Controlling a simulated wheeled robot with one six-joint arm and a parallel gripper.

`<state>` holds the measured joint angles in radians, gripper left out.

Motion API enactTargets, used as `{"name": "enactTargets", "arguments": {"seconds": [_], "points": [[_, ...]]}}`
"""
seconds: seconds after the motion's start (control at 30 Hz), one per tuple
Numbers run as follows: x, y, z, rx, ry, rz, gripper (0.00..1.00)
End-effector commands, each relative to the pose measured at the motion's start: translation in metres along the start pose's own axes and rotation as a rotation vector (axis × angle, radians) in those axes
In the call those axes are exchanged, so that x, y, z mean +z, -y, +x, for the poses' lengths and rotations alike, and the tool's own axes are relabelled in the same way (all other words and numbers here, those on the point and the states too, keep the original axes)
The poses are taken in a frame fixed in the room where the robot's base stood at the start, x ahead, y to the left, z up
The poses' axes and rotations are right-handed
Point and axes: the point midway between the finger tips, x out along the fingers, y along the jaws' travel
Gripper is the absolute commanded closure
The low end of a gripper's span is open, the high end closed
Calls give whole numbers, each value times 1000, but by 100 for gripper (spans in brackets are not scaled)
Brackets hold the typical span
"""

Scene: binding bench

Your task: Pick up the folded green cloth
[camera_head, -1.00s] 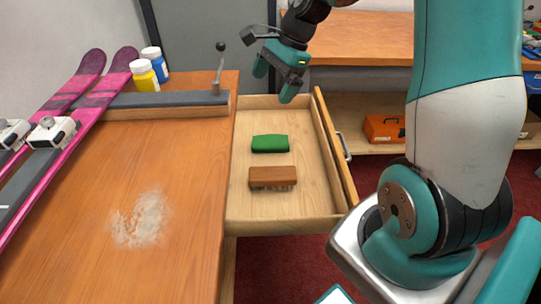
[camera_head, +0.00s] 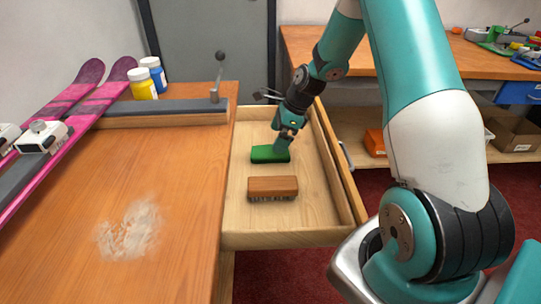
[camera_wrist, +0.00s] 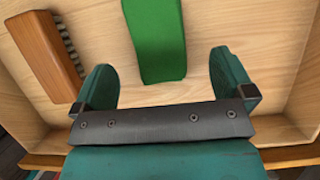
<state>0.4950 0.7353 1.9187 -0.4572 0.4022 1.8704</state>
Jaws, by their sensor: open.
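The folded green cloth (camera_head: 265,154) lies flat in the open drawer (camera_head: 240,215), toward its far half. It also shows in the wrist view (camera_wrist: 157,40), where its near end lies just ahead of and between my two fingers. My gripper (camera_head: 285,140) is low over the drawer, at the right end of the cloth. In the wrist view my gripper (camera_wrist: 165,85) has its fingers spread wide, with nothing held between them. Whether a finger touches the cloth cannot be told.
A wooden brush (camera_head: 273,187) lies in the drawer nearer than the cloth; it shows left in the wrist view (camera_wrist: 48,52). The drawer walls enclose both. The workbench (camera_head: 170,180) with skis (camera_head: 85,95), pale dust (camera_head: 130,230) and bottles (camera_head: 143,84) stands left.

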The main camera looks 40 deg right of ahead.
Motion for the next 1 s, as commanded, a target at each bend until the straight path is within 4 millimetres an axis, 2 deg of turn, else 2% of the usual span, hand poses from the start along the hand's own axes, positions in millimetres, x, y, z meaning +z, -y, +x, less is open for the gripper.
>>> {"name": "enactTargets", "arguments": {"seconds": [0.17, 0.43, 0.67, 0.77, 0.9, 0.97, 1.0], "points": [[-1, -1, 12, 3, 0, 0, 0], [-1, -3, 51, 3, 0, -1, 0], [-1, -3, 53, 0, 0, 0, 0], [-1, -3, 53, 0, 0, 0, 18], [-1, -3, 53, 0, 0, 0, 51], [-1, -3, 53, 0, 0, -1, 51], [-1, -3, 53, 0, 0, -1, 55]]}}
